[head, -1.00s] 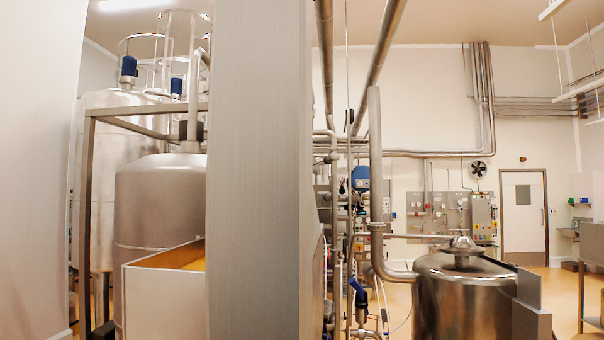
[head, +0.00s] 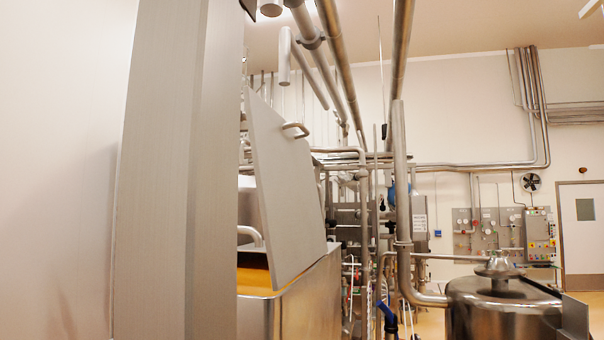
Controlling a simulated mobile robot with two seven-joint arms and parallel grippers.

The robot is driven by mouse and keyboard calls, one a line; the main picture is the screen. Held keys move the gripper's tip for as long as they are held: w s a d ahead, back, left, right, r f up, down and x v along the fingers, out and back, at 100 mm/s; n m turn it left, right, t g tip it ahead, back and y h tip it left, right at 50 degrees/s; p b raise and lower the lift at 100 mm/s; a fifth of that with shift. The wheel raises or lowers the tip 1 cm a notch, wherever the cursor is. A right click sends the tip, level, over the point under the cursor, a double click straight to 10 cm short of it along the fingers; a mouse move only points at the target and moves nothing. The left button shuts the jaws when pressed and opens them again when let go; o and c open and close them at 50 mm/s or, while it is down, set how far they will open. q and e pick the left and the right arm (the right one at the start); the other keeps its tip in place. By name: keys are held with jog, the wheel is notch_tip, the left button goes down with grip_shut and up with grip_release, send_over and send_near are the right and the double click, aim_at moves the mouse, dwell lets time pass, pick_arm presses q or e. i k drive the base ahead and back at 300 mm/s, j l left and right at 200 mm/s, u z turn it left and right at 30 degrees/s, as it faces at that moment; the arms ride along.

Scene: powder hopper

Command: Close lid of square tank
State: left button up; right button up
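The square tank (head: 312,300) is a steel box in the lower middle of the head view. Its flat grey lid (head: 280,190) stands raised and tilted above it, with a bar handle (head: 296,130) near its top edge. Yellow-orange contents (head: 256,278) show through the open top. A wide grey column in front hides the tank's left part. Neither of my grippers is in view.
The grey column (head: 170,190) fills the left foreground close to me. A round steel vessel (head: 500,308) stands at the lower right, with a vertical pipe (head: 402,200) beside it. Pipes run overhead. A wall control panel (head: 540,237) and a door (head: 584,235) are far back.

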aim_at(294, 235)
jog(key=i+l+u, duration=0.1)
jog(key=u, duration=0.4)
jog(key=l+u, duration=0.25)
jog(key=u, duration=0.25)
jog(key=l+u, duration=0.3)
jog(key=l, duration=0.2)
jog(key=l+u, duration=0.25)
jog(key=l, duration=0.25)
jog(key=l+u, duration=0.1)
jog(key=l, duration=0.45)
jog(key=l+u, duration=0.15)
jog(key=l, duration=0.35)
jog(key=k, duration=0.05)
